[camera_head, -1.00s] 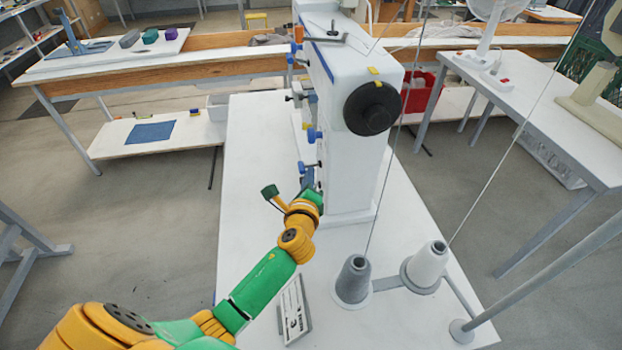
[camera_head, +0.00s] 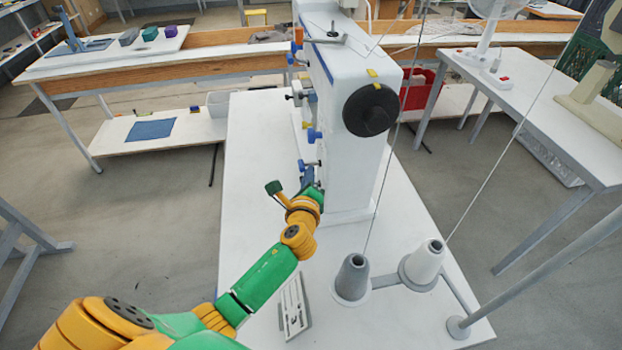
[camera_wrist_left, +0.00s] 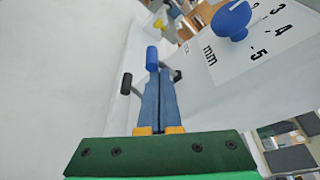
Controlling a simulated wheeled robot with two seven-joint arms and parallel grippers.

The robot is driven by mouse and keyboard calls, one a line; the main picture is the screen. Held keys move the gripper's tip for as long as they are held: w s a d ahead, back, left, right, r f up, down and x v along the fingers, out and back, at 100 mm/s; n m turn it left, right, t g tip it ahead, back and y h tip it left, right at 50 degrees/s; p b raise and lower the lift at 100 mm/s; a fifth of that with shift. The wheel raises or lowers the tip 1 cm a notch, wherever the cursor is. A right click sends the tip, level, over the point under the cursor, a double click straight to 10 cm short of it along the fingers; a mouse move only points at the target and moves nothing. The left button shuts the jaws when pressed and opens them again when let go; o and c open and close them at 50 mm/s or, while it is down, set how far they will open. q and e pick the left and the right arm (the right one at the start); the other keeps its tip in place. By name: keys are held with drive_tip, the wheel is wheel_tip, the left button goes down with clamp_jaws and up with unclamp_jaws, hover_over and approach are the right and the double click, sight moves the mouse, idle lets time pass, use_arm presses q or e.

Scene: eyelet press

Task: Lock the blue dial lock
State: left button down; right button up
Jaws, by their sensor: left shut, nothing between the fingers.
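The white press (camera_head: 345,150) stands on a white table, with several coloured knobs on its left side. A blue knob (camera_head: 313,135) sits there; in the left wrist view a round blue knob (camera_wrist_left: 232,20) stands by a plate marked mm with numbers. Below it in the head view is a smaller blue-ended part (camera_head: 302,165), seen in the wrist view as a blue cap (camera_wrist_left: 152,58) between dark-tipped arms. Which one is the dial lock I cannot tell for sure. My left gripper (camera_head: 308,177) is shut and empty, its fingertips (camera_wrist_left: 158,75) close to the blue cap; contact is unclear.
A black handwheel (camera_head: 371,108) is on the press's near end. Two thread cones (camera_head: 353,278) (camera_head: 427,262) and a small labelled plate (camera_head: 293,308) are on the near part of the table (camera_head: 250,160). Thin threads run upward. The table's left part is clear.

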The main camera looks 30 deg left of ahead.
drive_tip(key=shift+r+p, duration=0.4)
drive_tip(key=shift+r, duration=0.05)
idle(1.3)
idle(0.5)
